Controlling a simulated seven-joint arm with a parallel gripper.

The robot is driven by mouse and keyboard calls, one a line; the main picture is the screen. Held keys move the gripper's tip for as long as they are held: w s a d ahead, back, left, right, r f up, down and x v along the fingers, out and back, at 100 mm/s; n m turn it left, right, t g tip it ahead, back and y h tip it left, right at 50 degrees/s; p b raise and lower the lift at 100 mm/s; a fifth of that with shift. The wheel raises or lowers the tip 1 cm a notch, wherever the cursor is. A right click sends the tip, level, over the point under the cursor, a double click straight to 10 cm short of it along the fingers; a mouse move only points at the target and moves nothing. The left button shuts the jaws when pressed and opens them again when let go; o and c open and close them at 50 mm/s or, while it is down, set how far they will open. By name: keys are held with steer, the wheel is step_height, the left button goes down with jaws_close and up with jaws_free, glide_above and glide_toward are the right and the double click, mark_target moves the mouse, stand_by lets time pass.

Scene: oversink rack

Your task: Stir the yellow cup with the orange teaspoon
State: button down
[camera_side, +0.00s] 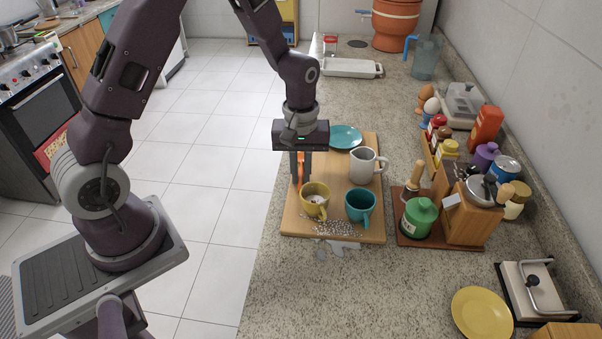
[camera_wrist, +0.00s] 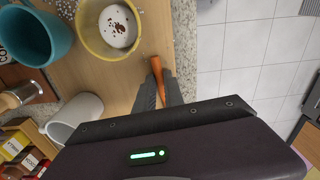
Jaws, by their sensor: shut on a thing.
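The yellow cup (camera_side: 314,198) stands upright near the front left of the wooden board. In the wrist view the yellow cup (camera_wrist: 84,33) holds a white, foamy content with brown specks. My gripper (camera_side: 300,176) points down just behind the cup, shut on the orange teaspoon (camera_side: 300,163). The wrist view shows the orange teaspoon (camera_wrist: 160,67) between my fingers (camera_wrist: 158,88), beside the cup's rim. The spoon's lower end is hard to make out; the spoon looks outside the cup.
A teal cup (camera_side: 360,205) stands right of the yellow cup, a white pitcher (camera_side: 364,166) and teal plate (camera_side: 345,137) behind. White grains (camera_side: 338,228) lie along the board's (camera_side: 288,222) front.

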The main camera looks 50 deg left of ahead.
mark_target(301, 179)
steer(key=s+d+r+g+h, duration=0.2)
steer(key=d+r+g+h, duration=0.25)
steer(key=r, duration=0.55)
steer(key=s+d+r+g+h, duration=0.2)
steer(key=d+r+g+h, duration=0.3)
steer(key=r, duration=0.4)
step_height(301, 179, down, 10)
steer(key=shift+w+a+f+m+t+h, duration=0.15)
steer(key=shift+w+a+m+t+h, duration=0.1)
steer(key=shift+a+m+t+h, duration=0.15)
steer(key=shift+a, duration=0.1)
